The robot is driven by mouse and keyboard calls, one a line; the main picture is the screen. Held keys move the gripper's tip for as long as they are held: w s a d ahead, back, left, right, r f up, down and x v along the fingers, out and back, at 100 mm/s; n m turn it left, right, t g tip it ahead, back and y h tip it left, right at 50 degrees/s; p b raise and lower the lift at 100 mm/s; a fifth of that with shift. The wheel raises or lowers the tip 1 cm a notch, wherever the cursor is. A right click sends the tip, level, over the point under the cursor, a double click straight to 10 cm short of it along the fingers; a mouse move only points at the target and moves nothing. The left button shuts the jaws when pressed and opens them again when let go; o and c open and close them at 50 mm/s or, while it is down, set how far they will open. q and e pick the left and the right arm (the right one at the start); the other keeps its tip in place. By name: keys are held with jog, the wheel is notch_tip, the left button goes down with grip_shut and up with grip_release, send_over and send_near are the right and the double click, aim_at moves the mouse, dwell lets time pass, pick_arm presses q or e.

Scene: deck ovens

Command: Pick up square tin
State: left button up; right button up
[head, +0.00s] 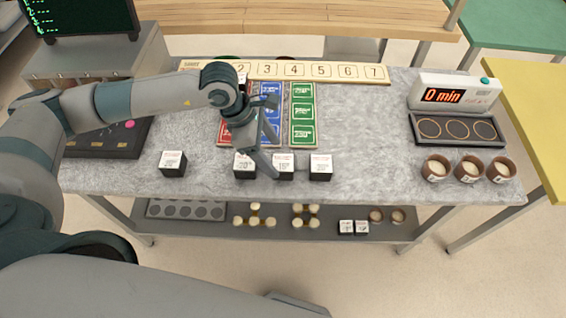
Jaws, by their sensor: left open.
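Several small black square blocks with white lettered tops, which may be the square tins, stand along the front of the grey counter (380,160). One block (173,165) is apart at the left. A second (243,168), a third (286,170) and a fourth (320,169) stand in a row near the middle. I cannot tell which is the one named. My left gripper (276,160) is open, its fingers pointing down and right beside the second and third blocks, partly covering them. I cannot tell whether it touches either. My right gripper is not in view.
Red (225,134), blue and green (302,115) card strips lie behind the blocks, below a numbered board (320,71). A timer (455,94), a dark three-ring tray (457,130) and brown cups (470,169) stand at the right. A lower shelf (330,228) holds small items.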

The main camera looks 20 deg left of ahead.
aim_at(282, 162)
pick_arm(q)
jog(key=shift+d+f, duration=0.1)
jog(key=shift+f, duration=0.1)
jog(key=shift+w+d+f+p, duration=0.15)
jog(key=shift+d+f+p, duration=0.4)
jog(key=shift+p, duration=0.25)
jog(key=p+x, duration=0.1)
jog(key=x, duration=0.2)
jog(key=shift+d+r, duration=0.1)
jog(key=shift+d, duration=0.05)
jog(key=shift+w+d+f+p, duration=0.1)
jog(key=shift+f+p, duration=0.2)
jog(key=shift+f, duration=0.1)
jog(key=c, duration=1.3)
